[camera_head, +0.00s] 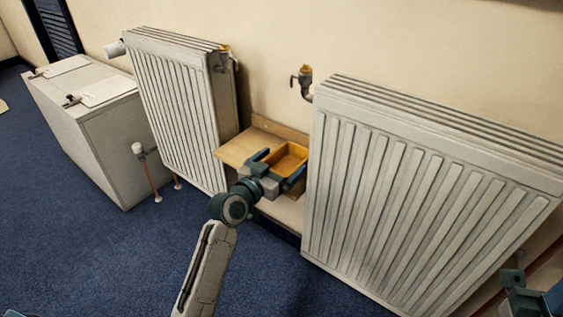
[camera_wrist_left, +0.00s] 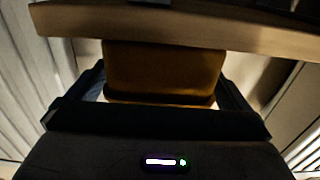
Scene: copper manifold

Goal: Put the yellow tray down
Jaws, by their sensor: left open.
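The yellow tray (camera_head: 290,158) is a small open box at the wooden shelf (camera_head: 240,148) between the two radiators in the head view. It also shows in the left wrist view (camera_wrist_left: 163,70), between my fingers. My left gripper (camera_head: 283,167) is open, with one finger on each side of the tray. The near part of the tray is partly covered by the gripper. I cannot tell whether its underside fully rests on the shelf. A part of my right gripper (camera_head: 527,297) shows at the lower right corner; its jaws are not clear.
A white radiator (camera_head: 180,105) stands left of the shelf and a larger one (camera_head: 420,190) stands close on its right. A pale cabinet (camera_head: 105,125) with clipboards is at the left. A pipe elbow (camera_head: 304,82) sticks out of the wall. Blue carpet (camera_head: 110,255) is clear in front.

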